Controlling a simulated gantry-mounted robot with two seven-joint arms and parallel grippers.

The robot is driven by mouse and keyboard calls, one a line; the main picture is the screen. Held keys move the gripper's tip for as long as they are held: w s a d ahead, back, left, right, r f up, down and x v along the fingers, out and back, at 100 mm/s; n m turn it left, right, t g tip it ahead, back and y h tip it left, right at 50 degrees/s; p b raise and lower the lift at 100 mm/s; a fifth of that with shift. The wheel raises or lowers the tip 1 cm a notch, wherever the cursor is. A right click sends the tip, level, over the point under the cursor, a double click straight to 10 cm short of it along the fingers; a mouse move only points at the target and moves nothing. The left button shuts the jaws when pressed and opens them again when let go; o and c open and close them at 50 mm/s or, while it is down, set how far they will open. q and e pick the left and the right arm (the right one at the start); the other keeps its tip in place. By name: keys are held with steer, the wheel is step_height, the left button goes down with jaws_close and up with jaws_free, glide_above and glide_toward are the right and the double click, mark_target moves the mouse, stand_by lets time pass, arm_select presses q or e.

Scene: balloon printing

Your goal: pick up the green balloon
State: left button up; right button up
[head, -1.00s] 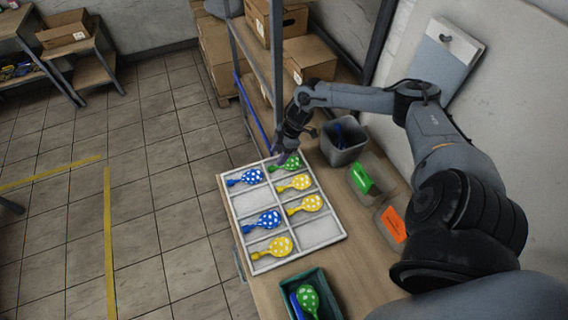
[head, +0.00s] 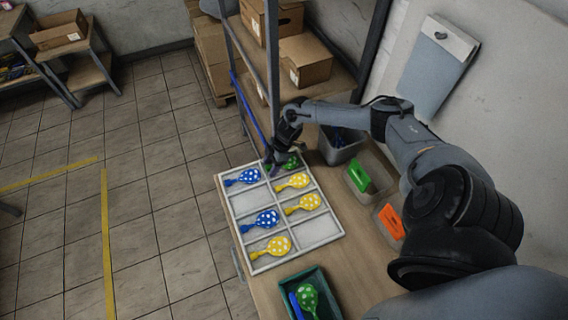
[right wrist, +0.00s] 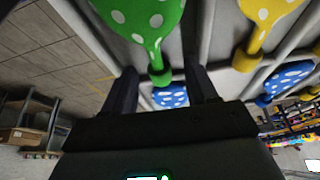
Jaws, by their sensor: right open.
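A green balloon with white dots (head: 293,163) lies in the far right compartment of the white divided tray (head: 319,230), partly hidden by my right gripper (head: 272,166). In the right wrist view the green balloon (right wrist: 145,18) fills the upper middle. Its neck points toward my right gripper (right wrist: 162,72), whose two fingers are apart on either side of the neck's end. The gripper is open and holds nothing. A second green balloon (head: 309,297) lies in the dark green bin (head: 335,300) at the front. My left gripper is not in view.
Blue balloons (head: 243,177) and yellow balloons (head: 293,181) lie in other compartments. A grey bin (head: 340,152), a container with a green item (head: 360,177) and one with an orange item (head: 391,222) stand right of the tray. A shelf post (head: 272,70) rises behind it.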

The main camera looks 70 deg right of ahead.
steer(key=c, duration=0.9)
steer(key=shift+r, duration=0.15)
